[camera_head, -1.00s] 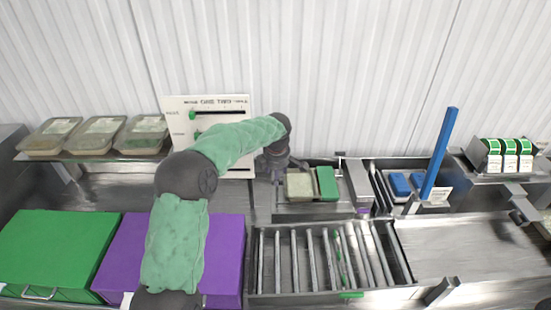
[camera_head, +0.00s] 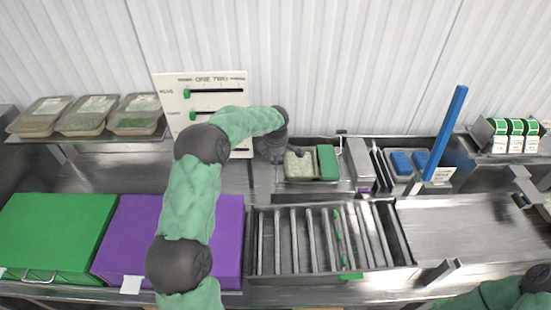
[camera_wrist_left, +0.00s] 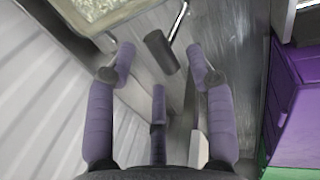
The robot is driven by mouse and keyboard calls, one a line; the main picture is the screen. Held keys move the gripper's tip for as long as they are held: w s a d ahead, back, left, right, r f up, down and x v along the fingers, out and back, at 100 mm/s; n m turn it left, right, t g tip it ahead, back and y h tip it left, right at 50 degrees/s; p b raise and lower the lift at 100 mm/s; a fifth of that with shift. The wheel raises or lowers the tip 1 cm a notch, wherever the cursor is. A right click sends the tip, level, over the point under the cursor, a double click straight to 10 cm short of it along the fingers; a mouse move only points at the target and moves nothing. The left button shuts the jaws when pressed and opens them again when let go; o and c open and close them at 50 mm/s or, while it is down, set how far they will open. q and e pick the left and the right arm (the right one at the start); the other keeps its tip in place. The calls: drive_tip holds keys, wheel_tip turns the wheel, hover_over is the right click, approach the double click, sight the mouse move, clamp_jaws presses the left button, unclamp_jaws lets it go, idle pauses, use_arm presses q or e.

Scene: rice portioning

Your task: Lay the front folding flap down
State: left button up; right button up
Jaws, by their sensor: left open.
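My left gripper (camera_head: 298,153) is at the left edge of the small rice tray (camera_head: 298,172) in the head view. In the left wrist view, my left gripper (camera_wrist_left: 161,62) is open, with purple finger pads spread apart. A dark cylindrical grip on a thin metal rod (camera_wrist_left: 178,22) shows between and beyond the fingertips. The rice tray (camera_wrist_left: 72,26) is at the upper left there. I cannot tell which part is the front folding flap. My right gripper is not in view; only a piece of my right arm shows at bottom right.
A white slider board (camera_head: 215,88) stands behind my left arm. A roller bed (camera_head: 290,240) lies in front, with green (camera_head: 50,235) and purple (camera_head: 125,240) boxes to its left. A tall blue bar (camera_head: 447,130) rises on the right.

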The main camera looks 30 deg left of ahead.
use_arm(q)
drive_tip(key=shift+w+a+f, duration=0.1)
drive_tip(key=shift+w+f, duration=0.1)
drive_tip(key=shift+f, duration=0.4)
clamp_jaws()
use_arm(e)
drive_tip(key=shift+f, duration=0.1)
